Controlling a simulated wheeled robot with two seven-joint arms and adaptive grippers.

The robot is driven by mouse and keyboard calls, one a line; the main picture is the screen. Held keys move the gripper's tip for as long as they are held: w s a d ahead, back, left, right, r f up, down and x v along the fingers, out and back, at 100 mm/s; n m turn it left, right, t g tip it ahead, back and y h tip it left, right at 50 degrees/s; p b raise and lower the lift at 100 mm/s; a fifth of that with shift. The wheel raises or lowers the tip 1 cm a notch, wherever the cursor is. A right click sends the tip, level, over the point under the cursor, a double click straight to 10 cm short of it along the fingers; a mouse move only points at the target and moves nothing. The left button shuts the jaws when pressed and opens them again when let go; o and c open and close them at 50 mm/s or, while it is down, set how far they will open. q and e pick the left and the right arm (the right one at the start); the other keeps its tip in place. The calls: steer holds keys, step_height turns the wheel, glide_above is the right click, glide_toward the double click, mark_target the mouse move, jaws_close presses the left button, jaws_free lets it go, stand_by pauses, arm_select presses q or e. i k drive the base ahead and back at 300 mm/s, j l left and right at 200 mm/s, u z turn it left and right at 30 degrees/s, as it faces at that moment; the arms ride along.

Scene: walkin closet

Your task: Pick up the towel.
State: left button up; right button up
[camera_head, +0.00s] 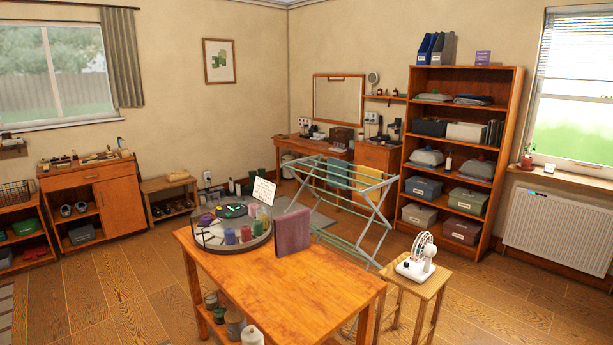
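A mauve towel (292,231) shows at the far side of the wooden table (290,285), just right of a round tray. It hangs or stands upright as a flat panel, with its lower edge at the tabletop. I cannot tell what holds it up. Behind it stands a folding drying rack (362,228) with a teal cloth (340,173) and a yellow cloth (368,176) over its top bars. Neither of my grippers is in view.
The round tray (206,262) on the table holds several small items and a white sign (263,191). A white device (416,262) sits on a small stool (425,287) at right. A tall shelf (462,140) stands behind. The table's front part is clear.

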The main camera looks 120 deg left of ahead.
mark_target(375, 195)
steer(key=u, duration=3.85)
